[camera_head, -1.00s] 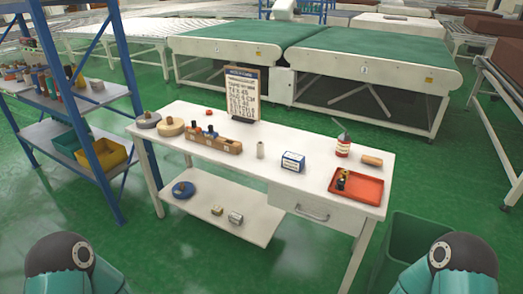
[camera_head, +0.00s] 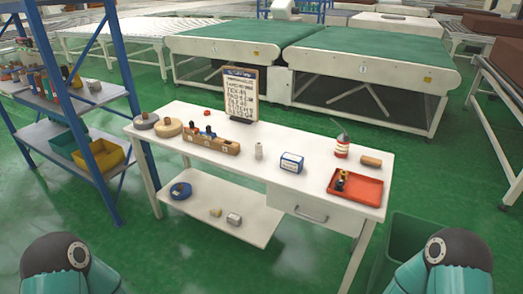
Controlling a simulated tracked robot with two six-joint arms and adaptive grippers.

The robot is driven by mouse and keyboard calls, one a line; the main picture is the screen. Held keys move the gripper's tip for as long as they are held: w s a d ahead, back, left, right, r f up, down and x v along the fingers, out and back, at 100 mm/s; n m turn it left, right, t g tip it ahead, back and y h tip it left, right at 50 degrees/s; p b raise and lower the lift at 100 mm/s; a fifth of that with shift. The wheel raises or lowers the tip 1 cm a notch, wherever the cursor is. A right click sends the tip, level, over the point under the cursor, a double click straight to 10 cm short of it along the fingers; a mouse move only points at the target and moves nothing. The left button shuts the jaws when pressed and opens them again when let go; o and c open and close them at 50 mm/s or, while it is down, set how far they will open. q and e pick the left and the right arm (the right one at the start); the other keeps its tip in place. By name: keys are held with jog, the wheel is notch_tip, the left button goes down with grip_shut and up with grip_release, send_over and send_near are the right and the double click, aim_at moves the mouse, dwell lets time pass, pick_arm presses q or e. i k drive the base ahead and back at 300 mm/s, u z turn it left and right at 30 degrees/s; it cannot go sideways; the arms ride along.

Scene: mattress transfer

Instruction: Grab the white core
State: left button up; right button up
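A white mattress-like block (camera_head: 404,24) lies at the far end of the right green-topped conveyor (camera_head: 375,62), well beyond the worktable. I cannot tell from the picture which of these is the white core. Only dark and teal links of my two arms show at the lower left and lower right corners. Both grippers are out of view, and neither arm is near the block or the cylinder.
The table also holds a wooden block with bottles (camera_head: 212,143), a clipboard sign (camera_head: 241,92), a blue-and-white box (camera_head: 292,162), a red tray (camera_head: 368,190) and a red bottle (camera_head: 342,147). A blue shelf rack (camera_head: 92,150) stands left, a green bin (camera_head: 405,240) right. Green floor lies open in front.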

aim_at(258, 145)
jog(key=u, duration=0.1)
jog(key=i, duration=1.55)
jog(key=u, duration=0.6)
